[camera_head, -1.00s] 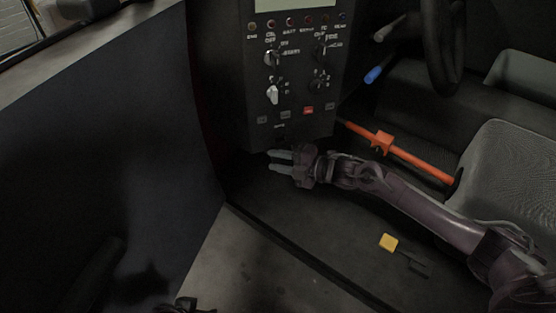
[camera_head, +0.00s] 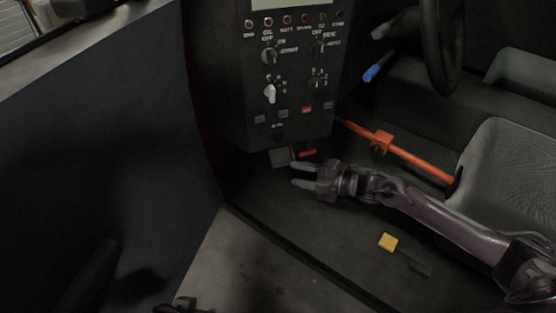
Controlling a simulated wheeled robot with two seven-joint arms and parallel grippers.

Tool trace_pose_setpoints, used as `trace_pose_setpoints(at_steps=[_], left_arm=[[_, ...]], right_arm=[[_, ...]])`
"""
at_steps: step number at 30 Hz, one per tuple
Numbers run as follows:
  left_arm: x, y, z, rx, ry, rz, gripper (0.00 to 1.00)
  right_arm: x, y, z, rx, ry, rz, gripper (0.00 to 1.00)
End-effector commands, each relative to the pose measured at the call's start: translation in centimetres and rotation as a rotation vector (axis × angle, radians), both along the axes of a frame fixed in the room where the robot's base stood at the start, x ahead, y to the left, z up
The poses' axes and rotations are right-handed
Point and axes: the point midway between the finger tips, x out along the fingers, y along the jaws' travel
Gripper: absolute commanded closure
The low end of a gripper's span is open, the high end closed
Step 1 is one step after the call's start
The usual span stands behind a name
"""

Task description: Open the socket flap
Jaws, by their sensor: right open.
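The dark control panel (camera_head: 292,75) with knobs and a row of small lights stands at top centre. Below its lower edge hangs a small grey square plate (camera_head: 280,157), which looks like the socket flap. A small red piece (camera_head: 307,153) shows just to the right of it. My right gripper (camera_head: 292,175) is open and empty, with its fingers pointing left. It is just below and to the right of the plate and seems apart from it. How far the plate is swung, and the socket itself, I cannot tell.
An orange bar (camera_head: 414,160) runs from beside the panel to the grey seat (camera_head: 510,165). A blue-tipped lever (camera_head: 373,73) and a steering wheel (camera_head: 440,45) are at upper right. A yellow block (camera_head: 388,242) lies on the floor. A large dark panel (camera_head: 110,150) fills the left.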

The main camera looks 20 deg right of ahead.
Motion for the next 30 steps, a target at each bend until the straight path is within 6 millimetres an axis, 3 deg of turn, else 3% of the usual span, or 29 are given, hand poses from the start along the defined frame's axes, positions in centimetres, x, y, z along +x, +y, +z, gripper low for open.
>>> trace_pose_setpoints(at_steps=[19, 22, 30], left_arm=[[0.0, 0.0, -0.1, -0.001, -0.002, 0.000, 0.64], [0.1, -1.0, 0.4, -0.029, -0.037, -0.013, 0.64], [-0.3, 0.3, 0.8, 0.009, 0.018, 0.004, 0.64]], right_arm=[[-0.3, -0.4, -0.2, 0.000, -0.001, 0.001, 0.59], [-0.3, -0.4, -0.2, 0.000, -0.001, 0.001, 0.59], [-3.6, -4.3, 0.9, -0.002, 0.002, 0.000, 0.59]])
